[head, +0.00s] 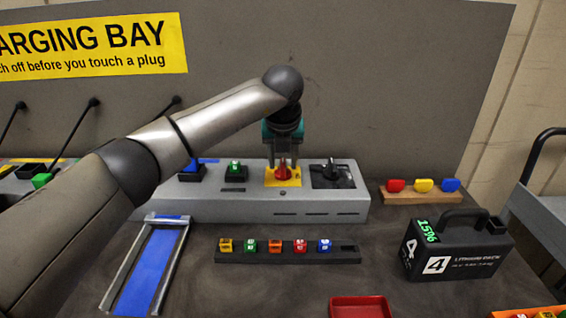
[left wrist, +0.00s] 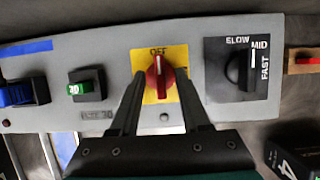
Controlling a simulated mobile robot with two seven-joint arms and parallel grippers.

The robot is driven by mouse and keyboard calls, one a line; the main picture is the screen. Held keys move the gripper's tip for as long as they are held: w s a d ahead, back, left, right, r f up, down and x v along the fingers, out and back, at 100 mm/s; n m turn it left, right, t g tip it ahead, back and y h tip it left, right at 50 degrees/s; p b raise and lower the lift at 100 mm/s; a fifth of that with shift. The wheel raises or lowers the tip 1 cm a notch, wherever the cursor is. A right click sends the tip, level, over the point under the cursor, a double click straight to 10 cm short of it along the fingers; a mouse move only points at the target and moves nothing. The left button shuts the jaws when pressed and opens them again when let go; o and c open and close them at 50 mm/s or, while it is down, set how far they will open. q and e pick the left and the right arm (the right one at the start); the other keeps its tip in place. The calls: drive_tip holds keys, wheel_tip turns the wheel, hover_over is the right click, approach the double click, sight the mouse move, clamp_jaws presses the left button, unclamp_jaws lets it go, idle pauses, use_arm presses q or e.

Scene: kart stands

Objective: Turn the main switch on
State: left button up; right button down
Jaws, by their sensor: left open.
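The main switch is a red knob (head: 282,171) on a yellow plate (head: 271,182), set in the grey sloped panel (head: 225,207). In the left wrist view the red knob (left wrist: 157,88) stands roughly upright, its white mark at the top below the word OFF; another label at its right is mostly hidden. My left gripper (head: 283,151) is above the switch and open. In the left wrist view its fingers (left wrist: 160,80) are on either side of the knob, apparently with gaps. My right gripper is not in view.
A black SLOW/MID/FAST selector (head: 331,174) is right of the switch, a green block (head: 235,168) left of it. A row of coloured fuses (head: 275,247), a black battery pack (head: 458,243) and a red tray (head: 361,307) are in front. Black rods stand at left.

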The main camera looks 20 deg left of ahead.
use_arm(q)
drive_tip(key=shift+f, duration=0.1)
drive_tip(key=shift+c, duration=0.3)
clamp_jaws()
